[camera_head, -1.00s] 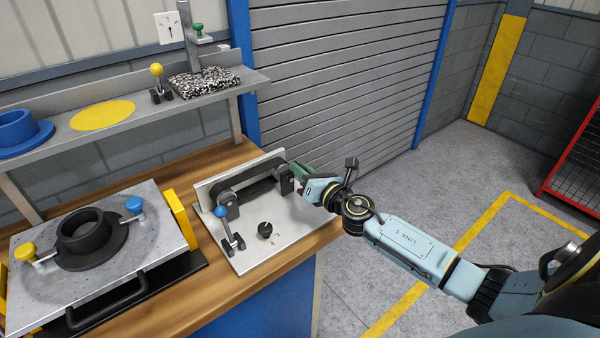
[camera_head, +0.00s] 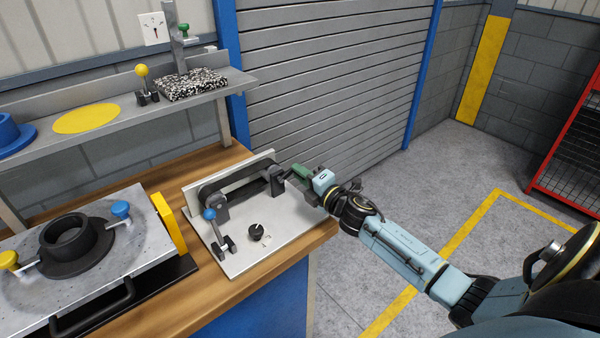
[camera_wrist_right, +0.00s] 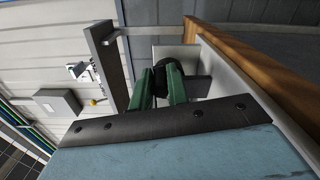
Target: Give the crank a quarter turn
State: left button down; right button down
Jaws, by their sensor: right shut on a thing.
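A pale grey plate (camera_head: 225,258) on the bench carries a black belt drive (camera_head: 235,185), with the crank at its right end. My right gripper (camera_head: 297,172) reaches that end from the right. In the right wrist view, its two green fingers (camera_wrist_right: 160,85) are shut on the dark crank handle (camera_wrist_right: 161,68). The fingers and hand hide most of the crank, so its exact angle cannot be told. My left gripper is in neither view.
A blue-knobbed lever clamp (camera_head: 214,230) and a black dial (camera_head: 256,232) are on the same plate. A fixture with a black flanged ring (camera_head: 75,245) is to the left. A shelf (camera_head: 140,115) runs behind. Open floor (camera_head: 440,180) lies right of the bench.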

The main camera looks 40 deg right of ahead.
jog(key=shift+f+m, duration=0.25)
jog(key=shift+m, duration=0.65)
jog(key=shift+f+m, duration=0.25)
jog(key=shift+m, duration=0.65)
jog(key=shift+w, duration=0.1)
jog(key=c, duration=1.5)
grip_release()
jog(key=shift+o, duration=0.5)
jog(key=shift+d+f, duration=0.1)
jog(key=s+d, duration=0.1)
jog(key=s, duration=1.2)
jog(key=shift+s, duration=0.25)
